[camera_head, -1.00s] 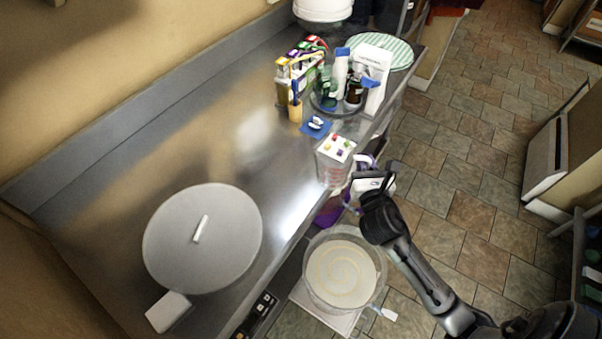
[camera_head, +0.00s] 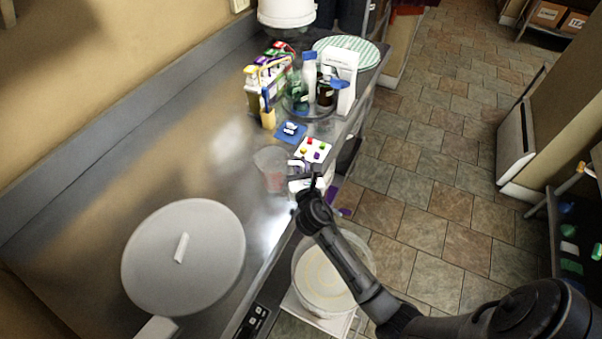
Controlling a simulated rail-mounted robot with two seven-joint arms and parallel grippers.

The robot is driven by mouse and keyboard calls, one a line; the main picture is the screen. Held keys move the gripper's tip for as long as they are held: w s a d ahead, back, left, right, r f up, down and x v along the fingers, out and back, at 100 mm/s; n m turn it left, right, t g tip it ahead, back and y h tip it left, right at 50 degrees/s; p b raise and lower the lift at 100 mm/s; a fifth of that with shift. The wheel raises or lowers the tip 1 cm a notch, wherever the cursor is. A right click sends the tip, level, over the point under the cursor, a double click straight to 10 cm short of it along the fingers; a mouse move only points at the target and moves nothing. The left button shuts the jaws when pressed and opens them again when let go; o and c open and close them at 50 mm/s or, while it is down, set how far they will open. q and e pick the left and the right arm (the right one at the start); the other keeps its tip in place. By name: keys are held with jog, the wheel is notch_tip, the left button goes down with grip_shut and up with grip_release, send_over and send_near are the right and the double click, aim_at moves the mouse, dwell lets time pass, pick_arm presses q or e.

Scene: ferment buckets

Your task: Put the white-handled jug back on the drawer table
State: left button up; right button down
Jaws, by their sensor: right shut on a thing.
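The clear jug (camera_head: 272,170) with a white handle is above or on the front part of the steel table (camera_head: 190,160), beside the white card with coloured dots. I cannot tell whether its base touches the surface. My right gripper (camera_head: 308,186) is at the handle side of the jug, at the table's front edge, and is shut on the jug. The fingers partly hide the handle. My left gripper is not in view.
A large bucket (camera_head: 303,272) with pale contents stands low in front of the table. A round grey lid (camera_head: 150,255) lies on the table at left. The dotted card (camera_head: 314,150), a blue pad (camera_head: 291,132) and bottles (camera_head: 309,80) stand farther back. The table's middle is bare.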

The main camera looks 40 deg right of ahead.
notch_tip(320, 180, down, 2)
jog(key=shift+f, duration=0.35)
jog(key=shift+b, duration=0.3)
jog(key=shift+f, duration=0.2)
jog(key=c, duration=1.2)
grip_release()
